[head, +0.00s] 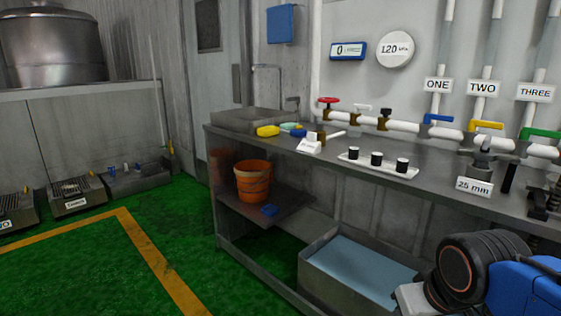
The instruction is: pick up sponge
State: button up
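A yellow, rounded block that looks like the sponge (268,131) lies on the left end of the metal workbench (345,158), in front of the sink. Small teal and yellow items (291,127) lie just to its right; they are too small to tell apart clearly. A black and blue part, apparently of my own arm, fills the lower right corner, far from the sponge. My gripper's fingers do not show.
An orange bucket (252,184) and a small blue item (269,210) are on the lower shelf. A white tray with black-topped cups (378,164) stands mid-bench. Pipes with colored valves run behind. A bin of blue liquid (355,270) sits below.

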aim_at(271, 131)
jog(key=i+j, duration=0.3)
jog(key=i+j+z, duration=0.15)
jog(key=i+j, duration=0.15)
jog(key=j, duration=0.15)
jog(key=i+j, duration=0.25)
jog(key=j, duration=0.15)
jog(key=i+j+z, duration=0.1)
jog(key=i+j, duration=0.15)
jog(key=j, duration=0.15)
jog(key=i+j+z, duration=0.1)
jog(key=i+j, duration=0.15)
jog(key=j, duration=0.2)
jog(key=i+j, duration=0.25)
jog(key=j, duration=0.2)
